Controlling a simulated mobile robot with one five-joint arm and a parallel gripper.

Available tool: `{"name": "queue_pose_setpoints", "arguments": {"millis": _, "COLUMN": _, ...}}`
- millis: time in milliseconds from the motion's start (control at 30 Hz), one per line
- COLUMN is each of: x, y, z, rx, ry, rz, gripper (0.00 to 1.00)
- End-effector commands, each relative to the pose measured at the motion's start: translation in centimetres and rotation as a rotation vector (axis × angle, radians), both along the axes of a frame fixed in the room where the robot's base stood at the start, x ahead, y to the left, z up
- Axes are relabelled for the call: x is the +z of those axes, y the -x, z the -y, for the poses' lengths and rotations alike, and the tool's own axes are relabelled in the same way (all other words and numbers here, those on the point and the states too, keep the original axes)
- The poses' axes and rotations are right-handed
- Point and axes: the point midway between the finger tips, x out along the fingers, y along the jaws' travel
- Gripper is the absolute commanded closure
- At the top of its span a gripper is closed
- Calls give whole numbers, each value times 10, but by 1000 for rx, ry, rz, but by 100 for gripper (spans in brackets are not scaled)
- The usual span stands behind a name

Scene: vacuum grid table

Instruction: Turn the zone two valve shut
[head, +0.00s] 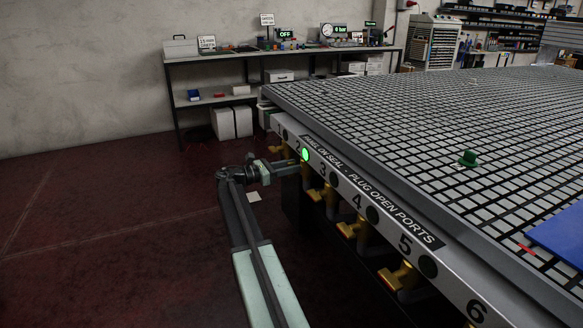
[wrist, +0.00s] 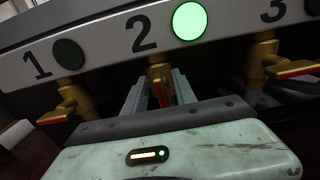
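The zone two valve (wrist: 158,72) is brass with a red stripe on its handle. In the wrist view it sits below the number 2 and a lit green lamp (wrist: 190,20). Its handle points toward the wrist camera, between the two fingers of my gripper (wrist: 160,92). The fingers stand apart, one on each side of the handle, with a narrow gap showing; contact cannot be made out. In the head view my gripper (head: 285,167) reaches the table's front rail at zone two and hides most of that valve. The green lamp (head: 305,154) also shows there.
The zone one valve (wrist: 68,105) and zone three valve (wrist: 285,70) flank the gripper, handles turned sideways, lamps dark. More brass valves (head: 400,277) line the rail. Floor at left is clear.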

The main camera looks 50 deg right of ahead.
Motion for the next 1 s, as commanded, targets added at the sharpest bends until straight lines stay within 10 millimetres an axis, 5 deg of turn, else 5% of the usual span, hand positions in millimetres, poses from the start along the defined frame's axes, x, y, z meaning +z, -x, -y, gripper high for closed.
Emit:
{"name": "queue_pose_setpoints", "arguments": {"millis": 100, "x": 0, "y": 0, "z": 0, "rx": 0, "ry": 0, "rz": 0, "gripper": 70}}
{"name": "queue_pose_setpoints", "arguments": {"millis": 200, "x": 0, "y": 0, "z": 0, "rx": 0, "ry": 0, "rz": 0, "gripper": 98}}
{"name": "queue_pose_setpoints", "arguments": {"millis": 233, "x": 0, "y": 0, "z": 0, "rx": 0, "ry": 0, "rz": 0, "gripper": 100}}
{"name": "queue_pose_setpoints", "arguments": {"millis": 667, "x": 0, "y": 2, "z": 0, "rx": -2, "ry": 19, "rz": 48, "gripper": 100}}
{"name": "queue_pose_setpoints", "arguments": {"millis": 1000, "x": -1, "y": 6, "z": -2, "rx": -3, "ry": 112, "rz": 276, "gripper": 100}}
